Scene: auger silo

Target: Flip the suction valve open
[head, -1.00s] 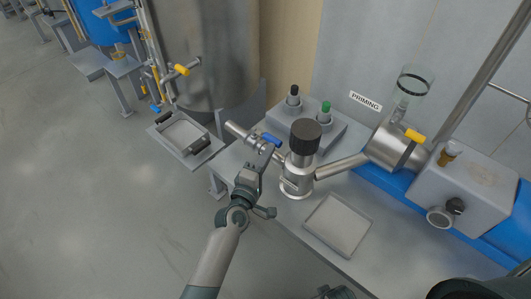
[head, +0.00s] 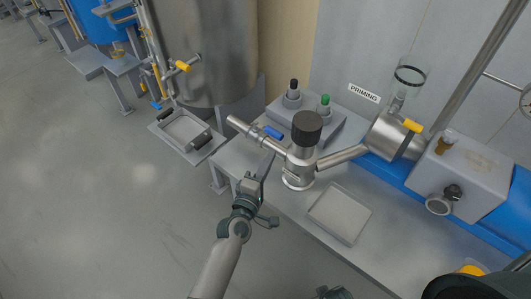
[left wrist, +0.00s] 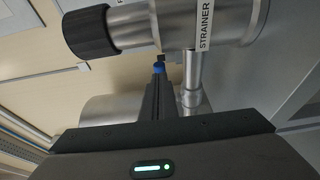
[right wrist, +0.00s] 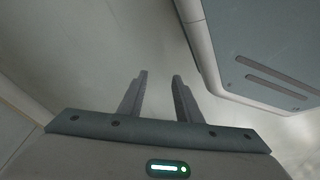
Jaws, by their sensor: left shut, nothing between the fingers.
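The suction valve's blue handle (head: 272,132) sits on the metal pipe left of the strainer (head: 299,168), lying roughly along that pipe. A small part of the blue handle (left wrist: 158,69) shows beyond the fingertips in the left wrist view; the rest is hidden. My left gripper (head: 267,160) is shut and empty, just below the pipe and handle in the head view. I cannot tell whether its tips touch the valve. My right gripper (right wrist: 159,76) is open and empty in the right wrist view, away from the valve.
The strainer's black knob (head: 307,126) rises right of the valve. Behind the pipe stands a grey block with a black-topped fitting (head: 293,90) and a green-topped fitting (head: 325,103). A shallow square tray (head: 340,213) lies on the bench. Open floor is to the left.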

